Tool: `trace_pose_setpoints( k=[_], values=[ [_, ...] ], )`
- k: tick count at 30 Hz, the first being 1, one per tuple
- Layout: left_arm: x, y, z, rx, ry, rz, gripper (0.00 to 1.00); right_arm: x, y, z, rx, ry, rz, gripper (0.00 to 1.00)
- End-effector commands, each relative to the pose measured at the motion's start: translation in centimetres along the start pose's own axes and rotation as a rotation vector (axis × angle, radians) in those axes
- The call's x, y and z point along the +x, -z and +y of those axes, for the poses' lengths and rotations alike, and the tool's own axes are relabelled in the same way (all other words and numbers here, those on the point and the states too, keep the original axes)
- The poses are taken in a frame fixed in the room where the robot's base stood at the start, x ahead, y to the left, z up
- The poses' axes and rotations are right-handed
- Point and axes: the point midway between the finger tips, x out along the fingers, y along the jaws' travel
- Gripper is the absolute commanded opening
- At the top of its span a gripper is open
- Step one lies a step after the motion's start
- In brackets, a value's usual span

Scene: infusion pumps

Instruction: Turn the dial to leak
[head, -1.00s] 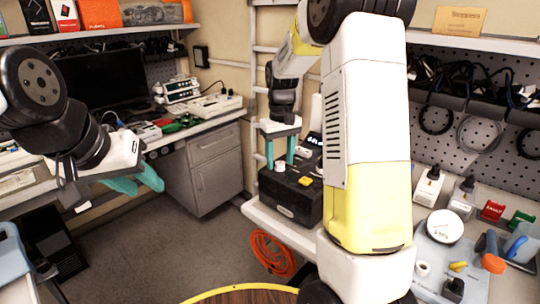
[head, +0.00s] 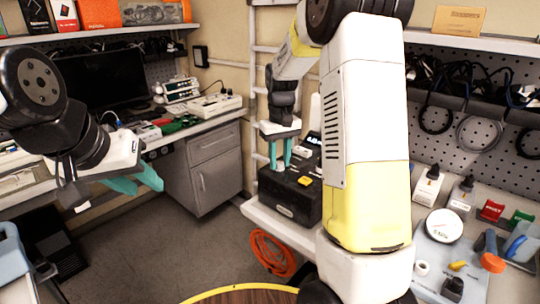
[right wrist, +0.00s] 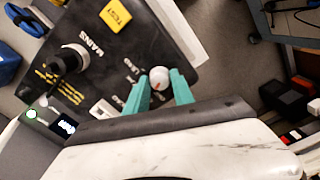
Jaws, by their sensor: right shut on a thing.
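The black analyzer box (head: 290,207) stands on the shelf in the middle of the head view. Its white round dial (right wrist: 159,76) shows in the right wrist view, with a small reddish mark on its face. Small white lettering lies around it, too blurred to read surely. My right gripper (head: 281,158) points down at the box top. Its two teal fingers stand on either side of the dial and are shut on it; in the head view they mostly hide it. My left gripper (head: 137,181) hangs at the left, away from the box; its finger gap is unclear.
A yellow TEST button (right wrist: 115,14) and a dark plug (right wrist: 68,60) at MAINS are on the box top near the dial. A gauge (head: 444,226) and bottles stand at right.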

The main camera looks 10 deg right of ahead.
Motion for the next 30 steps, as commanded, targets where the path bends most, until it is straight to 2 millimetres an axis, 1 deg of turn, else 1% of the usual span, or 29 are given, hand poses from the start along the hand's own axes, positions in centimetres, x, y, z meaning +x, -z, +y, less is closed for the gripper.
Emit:
trace_pose_setpoints(
  k=[5,21,30],
  values=[
    [0.0,0.0,0.0,0.0,0.0,0.0,0.36,-0.06,0.02,0.01,0.105,-0.001,0.001,0.0],
    [0.0,0.0,0.0,0.0,0.0,0.0,0.36,-0.1,0.05,-0.03,0.541,0.001,0.002,0.0],
    [0.0,0.0,0.0,0.0,0.0,0.0,0.36,-0.11,0.04,0.04,0.686,0.0,0.002,0.0]
  ],
)
